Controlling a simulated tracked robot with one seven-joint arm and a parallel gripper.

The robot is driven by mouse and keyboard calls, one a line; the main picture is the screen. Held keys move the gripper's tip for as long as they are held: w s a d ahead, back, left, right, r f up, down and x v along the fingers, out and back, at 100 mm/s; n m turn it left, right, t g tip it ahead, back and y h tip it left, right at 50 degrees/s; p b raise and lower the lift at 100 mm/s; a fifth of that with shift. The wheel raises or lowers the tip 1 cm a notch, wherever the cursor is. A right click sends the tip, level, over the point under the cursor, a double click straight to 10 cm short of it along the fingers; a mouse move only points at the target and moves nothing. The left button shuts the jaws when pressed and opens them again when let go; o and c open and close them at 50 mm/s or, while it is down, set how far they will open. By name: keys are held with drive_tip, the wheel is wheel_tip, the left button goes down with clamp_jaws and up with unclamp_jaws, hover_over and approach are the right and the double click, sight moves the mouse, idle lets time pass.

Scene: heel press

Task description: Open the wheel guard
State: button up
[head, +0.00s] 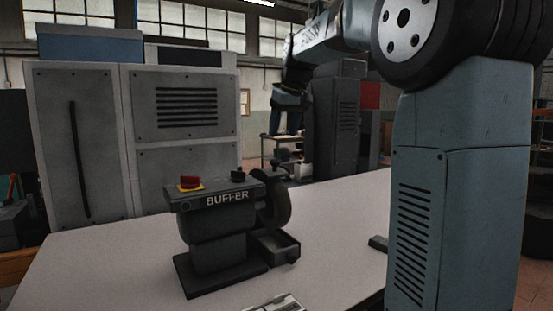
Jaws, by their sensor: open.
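The dark grey buffer (218,225), labelled BUFFER, stands on the pale table. A dark curved part at its right end, which looks like the wheel guard (280,203), arches beside the body. The wheel itself cannot be made out, and I cannot tell the guard's position for sure. My gripper (284,130) hangs in the air above and behind the buffer's right end in the picture, fingers pointing down, open and empty. It is apart from the guard.
A red button (190,182) on a yellow plate and a black knob (237,175) top the buffer. A small tray (277,249) sticks out at its lower right. Flat items lie at the table's (335,215) front and right. Grey cabinets (130,140) stand behind.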

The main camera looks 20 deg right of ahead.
sight(277, 160)
drive_tip(key=x, duration=1)
drive_tip(key=shift+w+f, duration=0.1)
drive_tip(key=shift+f, duration=0.05)
drive_tip(key=shift+c, duration=0.3)
clamp_jaws()
